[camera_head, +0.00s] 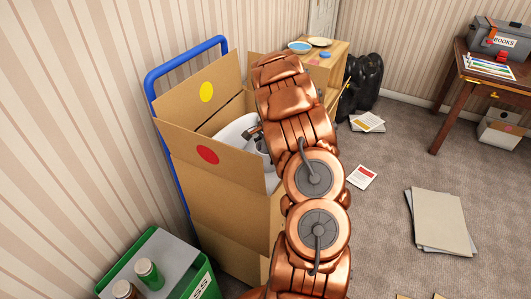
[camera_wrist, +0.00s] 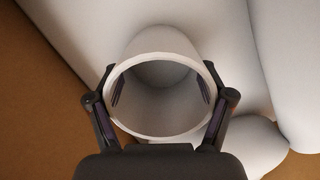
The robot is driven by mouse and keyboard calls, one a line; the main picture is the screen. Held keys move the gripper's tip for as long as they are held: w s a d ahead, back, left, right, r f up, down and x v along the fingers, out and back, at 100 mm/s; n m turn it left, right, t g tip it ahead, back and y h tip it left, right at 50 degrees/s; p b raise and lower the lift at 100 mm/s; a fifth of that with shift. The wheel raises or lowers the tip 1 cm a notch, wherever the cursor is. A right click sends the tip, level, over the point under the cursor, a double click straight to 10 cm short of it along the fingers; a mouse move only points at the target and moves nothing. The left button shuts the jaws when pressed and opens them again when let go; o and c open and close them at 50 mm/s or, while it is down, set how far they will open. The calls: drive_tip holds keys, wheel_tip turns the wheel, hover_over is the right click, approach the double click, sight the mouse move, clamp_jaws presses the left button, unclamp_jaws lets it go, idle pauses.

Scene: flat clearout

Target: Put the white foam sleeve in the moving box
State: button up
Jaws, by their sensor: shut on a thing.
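The moving box (camera_head: 212,192) is an open cardboard carton with its flaps up, bearing a yellow and a red dot. My gripper (camera_head: 256,139) is down in its opening, partly hidden by my arm. In the wrist view my gripper (camera_wrist: 160,93) has one finger on each side of the white foam sleeve (camera_wrist: 158,136), a hollow round tube seen from its open end. The fingers are shut on it. Large smooth white shapes (camera_wrist: 218,32) lie beyond and beside the sleeve; I cannot tell whether it touches them. White also shows inside the box (camera_head: 233,131) in the head view.
The box stands against a blue-framed trolley (camera_head: 187,43) by the striped wall. A green crate (camera_head: 170,272) with jars is at the front left. A wooden shelf unit (camera_head: 328,50), black bag (camera_head: 363,82) and desk (camera_head: 462,75) stand behind. Flat folders (camera_head: 440,220) lie on the carpet.

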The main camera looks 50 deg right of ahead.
drive_tip(key=shift+f, duration=0.15)
drive_tip(key=o, duration=0.8)
drive_tip(key=shift+o, duration=0.2)
drive_tip(key=shift+r, duration=0.2)
wheel_tip(320, 180, up, 12)
drive_tip(key=d+b, duration=0.1)
drive_tip(key=b, duration=0.1)
drive_tip(key=shift+d, duration=0.25)
